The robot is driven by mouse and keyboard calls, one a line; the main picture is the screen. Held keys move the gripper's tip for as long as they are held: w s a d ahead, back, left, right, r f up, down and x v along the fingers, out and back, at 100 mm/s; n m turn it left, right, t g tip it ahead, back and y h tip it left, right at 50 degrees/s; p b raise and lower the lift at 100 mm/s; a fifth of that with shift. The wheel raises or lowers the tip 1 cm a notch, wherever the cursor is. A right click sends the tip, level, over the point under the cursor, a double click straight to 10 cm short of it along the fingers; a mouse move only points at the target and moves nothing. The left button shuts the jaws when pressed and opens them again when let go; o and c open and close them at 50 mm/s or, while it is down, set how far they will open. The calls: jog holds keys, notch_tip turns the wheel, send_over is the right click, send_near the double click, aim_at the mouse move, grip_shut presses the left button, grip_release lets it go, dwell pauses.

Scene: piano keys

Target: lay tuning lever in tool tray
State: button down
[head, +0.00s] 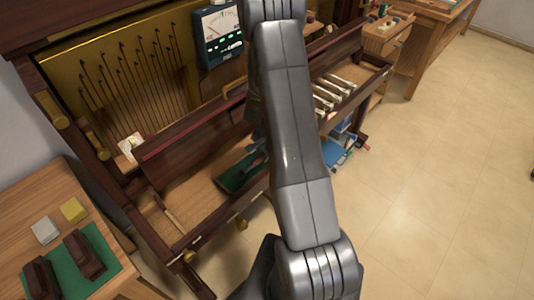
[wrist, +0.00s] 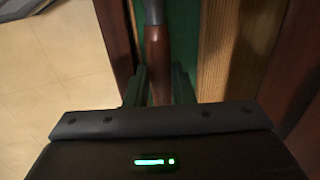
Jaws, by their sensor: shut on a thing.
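The tuning lever (wrist: 156,50) shows in the wrist view as a reddish-brown wooden handle with a grey metal shaft running up out of the frame. My gripper (wrist: 158,82) is shut on the handle, one dark finger on each side. In the head view a green-lined tray (head: 234,179) lies on the piano's wooden bed, partly hidden by my arm. I cannot tell whether the lever touches the tray.
The open piano has strings (head: 130,75) at the back and a meter (head: 218,35) above. White keys (head: 332,90) lie to the right of my arm. A side table (head: 25,215) at lower left holds dark blocks on green cloth. Open floor (head: 450,180) lies right.

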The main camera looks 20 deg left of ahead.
jog(key=shift+w+a+f, duration=0.2)
jog(key=shift+a+f, duration=0.3)
jog(key=shift+f, duration=0.3)
jog(key=shift+f+b, duration=1.3)
jog(key=shift+b, duration=0.1)
jog(key=c, duration=1.2)
grip_release()
jog(key=shift+o, duration=0.2)
jog(key=shift+s+d+p+v, duration=0.15)
jog(key=shift+p+v, duration=0.75)
jog(key=shift+v, duration=1.05)
jog(key=shift+s+d+p+v, duration=0.1)
jog(key=shift+d+p+v, duration=0.15)
jog(key=shift+p+v, duration=1.15)
jog(key=shift+d+r+b, duration=0.1)
jog(key=shift+r+b, duration=0.25)
jog(key=shift+b, duration=0.15)
jog(key=shift+f, duration=0.1)
